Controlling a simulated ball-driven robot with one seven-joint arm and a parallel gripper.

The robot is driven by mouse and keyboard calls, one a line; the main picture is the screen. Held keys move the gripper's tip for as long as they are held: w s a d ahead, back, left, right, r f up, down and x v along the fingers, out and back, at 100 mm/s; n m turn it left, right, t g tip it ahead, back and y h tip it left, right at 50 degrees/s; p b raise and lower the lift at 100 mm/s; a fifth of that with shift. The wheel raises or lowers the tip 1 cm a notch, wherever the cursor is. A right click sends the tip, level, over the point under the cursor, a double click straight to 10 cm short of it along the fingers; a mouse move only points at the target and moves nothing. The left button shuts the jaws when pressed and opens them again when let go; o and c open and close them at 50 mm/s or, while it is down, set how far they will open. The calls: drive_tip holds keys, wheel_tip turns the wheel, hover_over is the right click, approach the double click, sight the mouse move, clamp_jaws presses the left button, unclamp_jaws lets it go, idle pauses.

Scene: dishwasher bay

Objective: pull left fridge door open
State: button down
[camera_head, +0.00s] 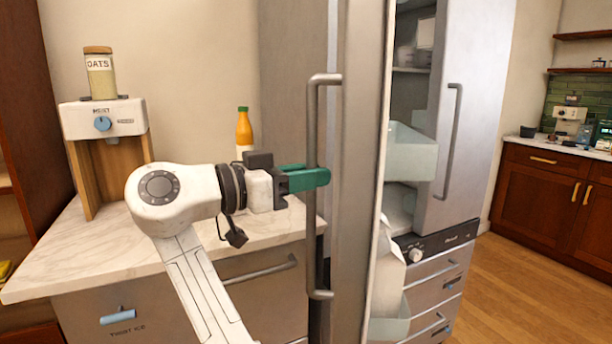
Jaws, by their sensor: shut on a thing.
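The left fridge door (362,150) stands part open in the head view, swung out toward me and seen nearly edge-on. Its long vertical grey handle (312,120) is on the left side of the door as I see it. My gripper (312,178), with green fingers, is shut on the handle at about its middle. The fingertips partly hide the bar there. Right of the door, the fridge inside (408,90) shows shelves and a pale bin (411,150). The right fridge door (470,110) with its own vertical handle (449,140) looks shut.
A marble counter (60,255) lies left of the fridge, under my arm. It holds a dispenser (103,118) with an oats jar (100,75) on top, and an orange bottle (244,130) behind my gripper. Wooden floor (515,285) is clear at right, before brown cabinets (530,200).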

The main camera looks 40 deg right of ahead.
drive_tip(key=shift+w+d, duration=0.1)
drive_tip(key=shift+d, duration=0.3)
drive_tip(key=c, duration=1.4)
unclamp_jaws()
drive_tip(key=shift+c, duration=0.2)
drive_tip(key=o, duration=0.3)
drive_tip(key=shift+d, duration=0.2)
drive_tip(key=shift+o, duration=0.2)
drive_tip(key=shift+a, duration=0.2)
drive_tip(key=v, duration=1)
drive_tip(key=shift+a, duration=0.35)
drive_tip(key=shift+w, duration=0.15)
